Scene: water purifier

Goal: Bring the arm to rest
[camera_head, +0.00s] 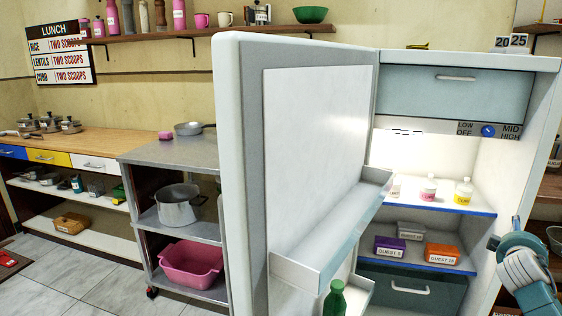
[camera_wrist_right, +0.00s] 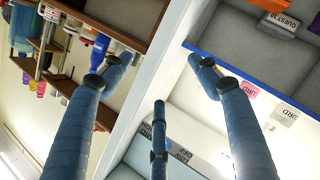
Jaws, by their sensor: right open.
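My right gripper (camera_head: 506,243) is at the right edge of the head view, in front of the right side of the open fridge (camera_head: 545,90). Past the fingers are the fridge's blue-edged shelf (camera_wrist_right: 228,72) and, to the left, brown shelving (camera_wrist_right: 125,25) outside the fridge. My left gripper is in neither view.
The fridge door (camera_head: 310,120) stands wide open, with a green bottle (camera_head: 335,298) in its rack. Purple (camera_head: 388,247) and orange (camera_head: 442,253) boxes and white containers (camera_head: 464,191) stand on the shelves. A grey trolley (camera_head: 175,152) and a wooden counter (camera_head: 100,142) are left.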

